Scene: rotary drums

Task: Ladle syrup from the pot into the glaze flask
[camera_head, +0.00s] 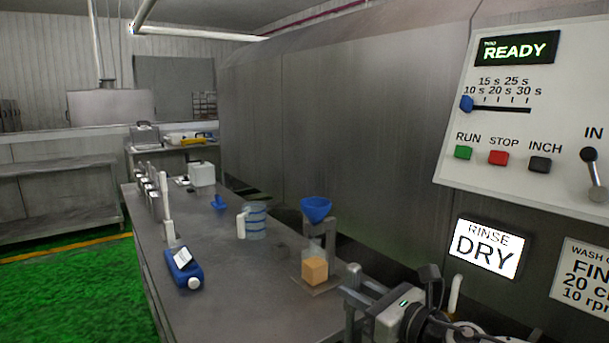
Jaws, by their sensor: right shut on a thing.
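A blue funnel (316,208) sits in a grey stand on the steel bench. A clear vessel (312,246), perhaps the glaze flask, shows partly below it, behind an orange-tan block (315,270). A clear, blue-banded jug (256,221) with a white handle stands upright left of the funnel. I cannot make out a pot of syrup or a ladle for certain. My right gripper (385,308) is at the lower right, right of the block and apart from it. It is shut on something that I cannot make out. My left gripper is out of view.
A blue bottle (185,268) with a white cap lies at the bench's left edge. A white box (201,173) and several upright items stand farther back. The steel bench top (235,290) is clear in front. A control panel (530,120) reads READY; a lit sign (487,249) reads DRY.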

